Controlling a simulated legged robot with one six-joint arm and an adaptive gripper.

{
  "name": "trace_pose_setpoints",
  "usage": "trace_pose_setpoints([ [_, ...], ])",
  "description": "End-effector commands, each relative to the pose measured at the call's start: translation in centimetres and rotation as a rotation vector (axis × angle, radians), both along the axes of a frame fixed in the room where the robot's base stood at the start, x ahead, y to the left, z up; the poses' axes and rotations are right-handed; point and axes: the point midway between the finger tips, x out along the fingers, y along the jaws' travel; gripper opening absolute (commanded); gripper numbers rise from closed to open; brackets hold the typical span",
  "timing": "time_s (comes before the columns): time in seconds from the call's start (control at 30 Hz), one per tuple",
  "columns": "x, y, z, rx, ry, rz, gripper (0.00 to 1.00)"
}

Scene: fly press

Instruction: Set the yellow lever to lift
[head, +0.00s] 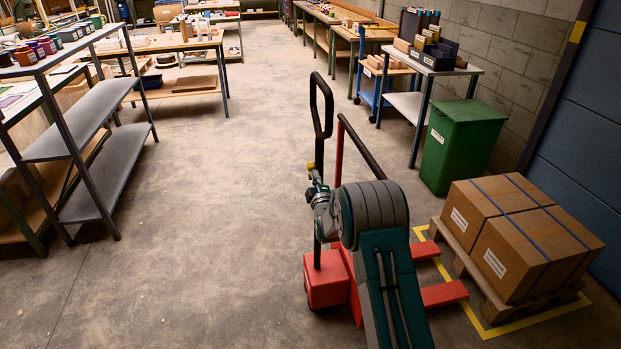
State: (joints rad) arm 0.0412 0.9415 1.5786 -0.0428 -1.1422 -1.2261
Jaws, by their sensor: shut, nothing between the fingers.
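A red pallet jack (326,281) stands at the lower middle, with a black looped handle (329,105) on an upright shaft. A small yellow piece (311,165), seemingly the yellow lever, shows on the shaft below the loop. Its exact setting is too small to tell. My gripper (314,178) is just below and close to the yellow piece. It is shut with nothing held; whether it touches the lever cannot be told. My arm hides part of the jack's body and forks.
Strapped cardboard boxes (515,232) sit on a wooden pallet (465,265) inside yellow floor lines at right. A green bin (461,145) stands behind them. Grey shelving (105,170) is at left. The floor (200,220) between shelving and jack is clear.

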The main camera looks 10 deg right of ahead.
Motion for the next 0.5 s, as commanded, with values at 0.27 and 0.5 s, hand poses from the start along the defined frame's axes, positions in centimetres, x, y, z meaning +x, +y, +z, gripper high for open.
trace_pose_setpoints([
  [0.27,-0.6,-0.2,-7.4,-0.159,-0.165,-0.038,0.0],
  [0.5,-2.6,-0.3,-12.2,-0.267,-0.292,-0.083,0.0],
])
